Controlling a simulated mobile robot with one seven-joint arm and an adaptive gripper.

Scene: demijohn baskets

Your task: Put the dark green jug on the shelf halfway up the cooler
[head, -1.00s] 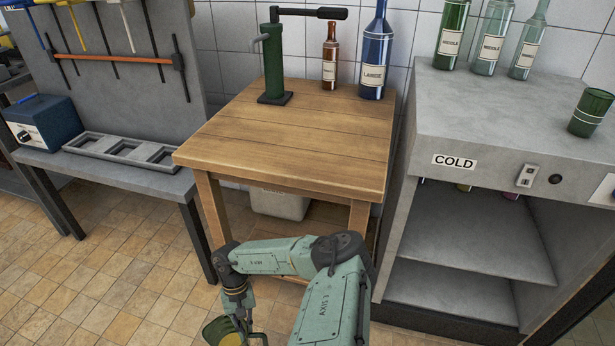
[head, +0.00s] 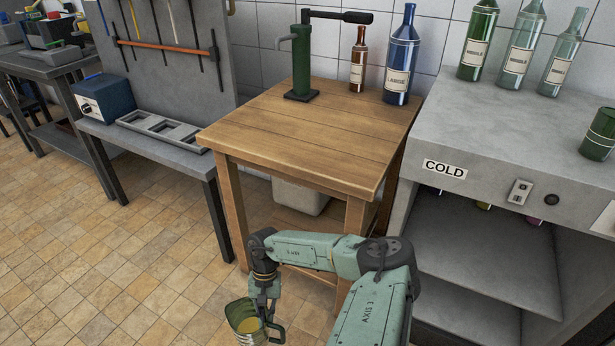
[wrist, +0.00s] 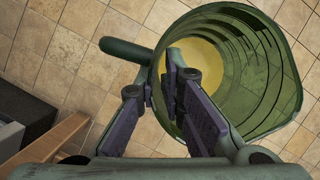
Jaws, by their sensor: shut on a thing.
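A dark green jug with a yellow inside bottom (head: 240,318) hangs from my gripper (head: 266,303) low over the tiled floor, at the bottom of the head view. In the wrist view the jug (wrist: 262,75) is seen from above, open mouth up, with a dark green handle (wrist: 125,50) sticking out left. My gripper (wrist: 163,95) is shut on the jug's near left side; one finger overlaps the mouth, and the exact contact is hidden. The grey cooler (head: 500,145) stands at the right, marked COLD. Its halfway shelf (head: 490,250) shows in the open front, right of my arm.
The wooden table (head: 310,140) stands between my arm and the wall, bearing a green corking press (head: 301,70) and bottles. Bottles and a dark green cup (head: 600,135) stand on the cooler's top. A grey bench (head: 150,145) is at left. The tiled floor (head: 110,250) at left is clear.

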